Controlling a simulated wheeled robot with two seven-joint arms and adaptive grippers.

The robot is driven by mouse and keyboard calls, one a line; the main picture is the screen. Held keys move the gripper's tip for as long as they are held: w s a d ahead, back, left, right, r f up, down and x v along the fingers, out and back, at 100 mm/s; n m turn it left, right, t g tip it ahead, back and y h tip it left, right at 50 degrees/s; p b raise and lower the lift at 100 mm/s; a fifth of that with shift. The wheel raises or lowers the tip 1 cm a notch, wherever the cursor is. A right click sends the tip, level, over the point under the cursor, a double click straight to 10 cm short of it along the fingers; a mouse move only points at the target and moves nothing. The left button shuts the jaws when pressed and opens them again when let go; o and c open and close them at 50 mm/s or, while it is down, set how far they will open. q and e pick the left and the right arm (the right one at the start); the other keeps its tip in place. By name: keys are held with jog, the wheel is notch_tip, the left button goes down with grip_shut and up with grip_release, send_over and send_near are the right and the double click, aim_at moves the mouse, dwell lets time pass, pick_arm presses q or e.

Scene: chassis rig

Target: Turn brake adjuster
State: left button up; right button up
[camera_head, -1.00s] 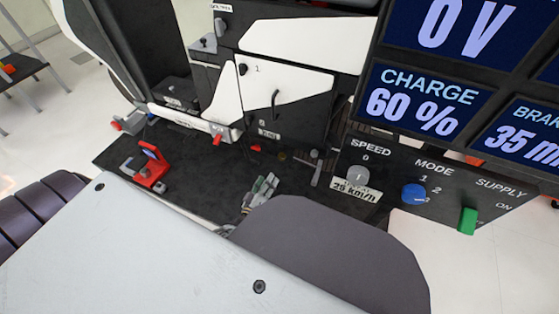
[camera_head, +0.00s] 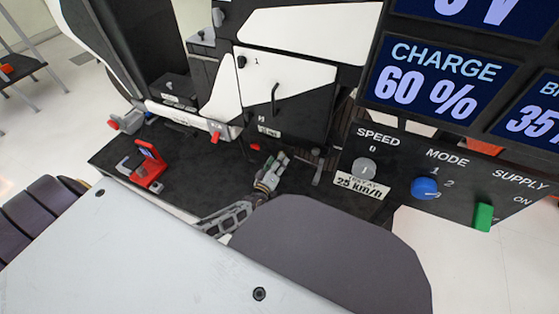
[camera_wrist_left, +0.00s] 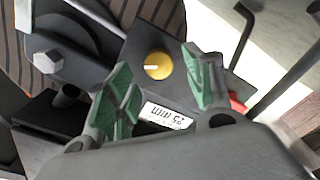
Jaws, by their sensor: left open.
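A round yellow knob (camera_wrist_left: 158,66) with a white pointer line, seemingly the brake adjuster, sits on a dark panel in the left wrist view. A white label (camera_wrist_left: 166,117) with upside-down lettering lies below it. My left gripper (camera_head: 277,166) is low over the dark platform in the head view, close to the chassis. In the left wrist view its green-padded fingers (camera_wrist_left: 162,80) are spread open, one on each side of the knob in the picture. I cannot tell whether they touch it. In the head view the gripper hides the knob. My right gripper is not in view.
A grey hex bolt on a round part (camera_wrist_left: 48,58) is left of the knob in the wrist view. Thin dark rods stand at its right. A red fixture (camera_head: 149,167) is on the platform's left. The control panel (camera_head: 400,166) with blue and green knobs is at right.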

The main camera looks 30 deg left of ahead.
pick_arm(q)
jog(key=shift+w+b, duration=0.35)
jog(key=shift+w, duration=0.8)
jog(key=c, duration=1)
